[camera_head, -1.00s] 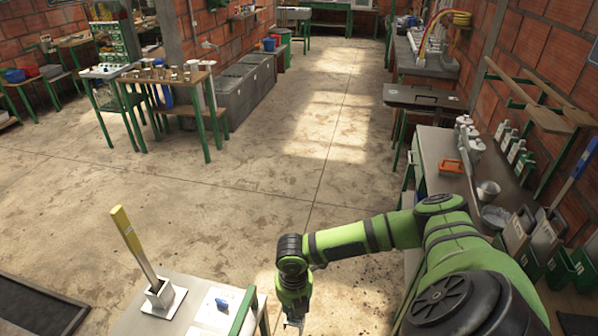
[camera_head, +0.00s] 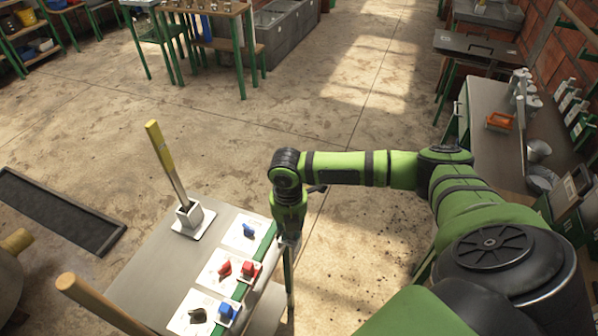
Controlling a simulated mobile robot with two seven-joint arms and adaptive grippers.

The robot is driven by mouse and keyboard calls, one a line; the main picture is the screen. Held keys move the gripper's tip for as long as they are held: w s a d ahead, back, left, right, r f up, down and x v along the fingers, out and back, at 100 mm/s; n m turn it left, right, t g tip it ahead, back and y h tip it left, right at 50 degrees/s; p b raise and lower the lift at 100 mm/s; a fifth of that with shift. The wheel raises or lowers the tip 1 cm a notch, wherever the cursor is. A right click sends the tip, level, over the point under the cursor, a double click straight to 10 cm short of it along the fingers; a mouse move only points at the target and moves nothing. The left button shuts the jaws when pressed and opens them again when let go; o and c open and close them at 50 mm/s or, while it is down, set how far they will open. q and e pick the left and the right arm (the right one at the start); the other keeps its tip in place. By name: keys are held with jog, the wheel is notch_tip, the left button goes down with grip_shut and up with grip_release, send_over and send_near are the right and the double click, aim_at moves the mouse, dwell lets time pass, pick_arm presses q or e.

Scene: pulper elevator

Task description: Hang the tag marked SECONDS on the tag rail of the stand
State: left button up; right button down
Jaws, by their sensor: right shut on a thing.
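My right gripper (camera_head: 290,240) points down just beyond the right edge of the small grey table (camera_head: 145,270). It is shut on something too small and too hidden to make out. A thin upright bar shows directly below it; I cannot tell whether the gripper touches it. No tag with readable SECONDS lettering shows, and I cannot pick out the tag rail with certainty. A green strip (camera_head: 265,243) runs along the table's right edge beside the gripper. My left gripper is not in view.
White plates with a blue piece (camera_head: 249,230), a red piece (camera_head: 224,269) and a dark piece (camera_head: 197,316) lie on the table. A yellow-topped stick (camera_head: 161,150) leans in a square holder (camera_head: 189,215). A workbench (camera_head: 490,150) stands right. The middle floor is clear.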

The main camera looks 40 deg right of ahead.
jog(key=w+a+b, duration=0.1)
jog(key=w+b, duration=0.1)
jog(key=w+a+b, duration=0.1)
jog(key=w, duration=0.1)
jog(key=w+a+b, duration=0.1)
jog(key=w+b, duration=0.1)
jog(key=shift+a+f+b, duration=0.2)
jog(key=shift+a+b, duration=0.05)
jog(key=shift+b, duration=0.05)
jog(key=shift+s+f, duration=0.15)
jog(key=shift+f, duration=0.15)
jog(key=shift+f+b, duration=0.35)
jog(key=shift+f, duration=1.1)
jog(key=c, duration=1)
grip_release()
jog(key=shift+o, duration=0.2)
